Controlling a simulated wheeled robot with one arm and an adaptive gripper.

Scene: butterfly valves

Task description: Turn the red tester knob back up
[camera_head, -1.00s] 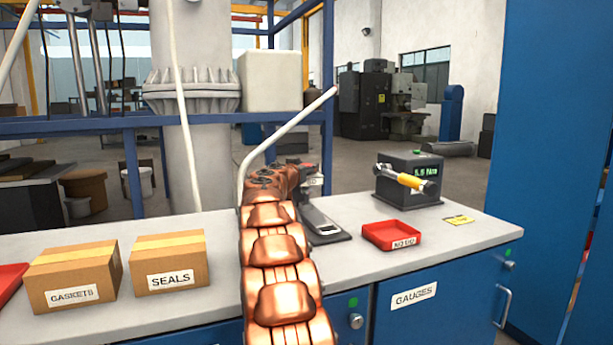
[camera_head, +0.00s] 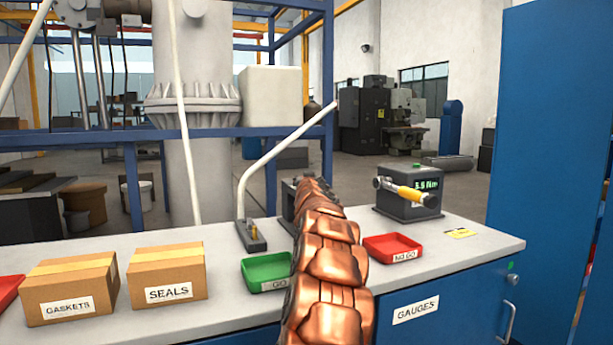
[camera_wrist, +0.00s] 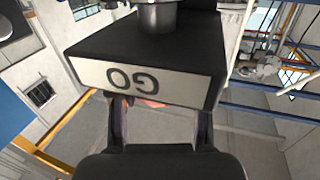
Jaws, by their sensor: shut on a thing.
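My gripper (camera_wrist: 160,128) shows in the wrist view with a finger on each side and its tips hidden behind a black block (camera_wrist: 145,45). The block has a white face marked GO, upside down in this picture, and a grey cylinder at its upper side. A small part of a red thing, which looks like the red knob (camera_wrist: 150,103), shows between the fingers at the block's edge. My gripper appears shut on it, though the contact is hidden. In the head view my copper arm hides the gripper and knob. A dark tester box (camera_head: 405,205) with a green display and yellow-handled tool stands to the right.
A green GO tray (camera_head: 262,287) lies left of my arm and a red NO GO tray (camera_head: 393,257) right of it. A white-armed stand (camera_head: 250,236) rises behind the green tray. Cardboard boxes stand at the left.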

